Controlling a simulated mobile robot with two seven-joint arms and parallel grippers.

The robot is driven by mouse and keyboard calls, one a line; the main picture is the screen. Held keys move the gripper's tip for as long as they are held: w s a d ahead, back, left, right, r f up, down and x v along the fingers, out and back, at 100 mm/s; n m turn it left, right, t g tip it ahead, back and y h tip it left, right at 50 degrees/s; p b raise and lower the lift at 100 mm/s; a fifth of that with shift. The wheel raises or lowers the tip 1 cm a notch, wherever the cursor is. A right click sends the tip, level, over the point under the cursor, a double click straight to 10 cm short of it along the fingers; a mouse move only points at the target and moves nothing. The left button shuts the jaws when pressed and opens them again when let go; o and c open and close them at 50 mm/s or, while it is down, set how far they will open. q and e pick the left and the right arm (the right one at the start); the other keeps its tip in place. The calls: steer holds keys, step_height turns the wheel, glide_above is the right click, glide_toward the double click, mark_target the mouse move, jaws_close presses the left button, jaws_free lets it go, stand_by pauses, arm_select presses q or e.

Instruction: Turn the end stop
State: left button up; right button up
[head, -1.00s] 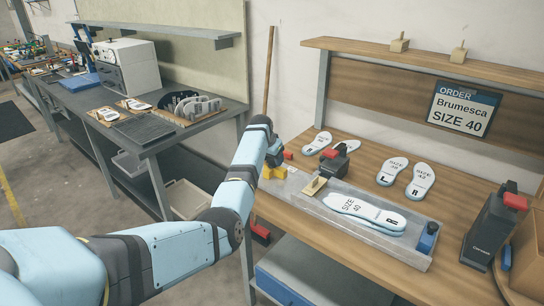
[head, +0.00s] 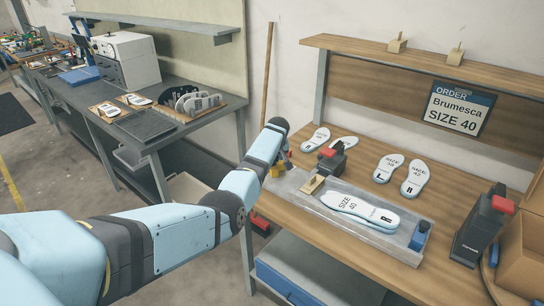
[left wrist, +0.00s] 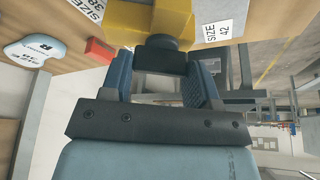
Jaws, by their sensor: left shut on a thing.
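The end stop, a yellow block (head: 276,171) at the left end of the grey jig tray (head: 322,201), is mostly hidden by my arm in the head view. In the left wrist view the yellow block (left wrist: 150,18) has a dark knob (left wrist: 160,56) towards me. My left gripper (left wrist: 163,66) has its blue fingers on either side of this knob and is shut on it. In the head view the left gripper (head: 283,156) is small and partly hidden behind my wrist. My right gripper is not in view.
Insoles marked SIZE 40 (head: 352,207) lie in the tray. A dark device with a red top (head: 331,160) stands behind it, another (head: 484,226) at right. Loose insoles (head: 412,178) lie on the wooden bench. A white SIZE 42 label (left wrist: 218,24) is beside the block.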

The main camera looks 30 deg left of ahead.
arm_select(q)
steer(key=n+g+b, duration=0.1)
steer(key=n, duration=0.2)
steer(key=shift+w+f+y+b, duration=0.1)
steer(key=shift+y+b, duration=0.2)
steer(key=n+g+b, duration=0.1)
steer(key=n+b, duration=0.1)
steer(key=shift+n, duration=0.3)
steer(key=shift+n+g+b, duration=0.3)
steer(key=shift+n+b, duration=0.4)
steer(key=o, duration=0.9)
steer(key=v, duration=1.4)
steer(key=shift+d, duration=0.1)
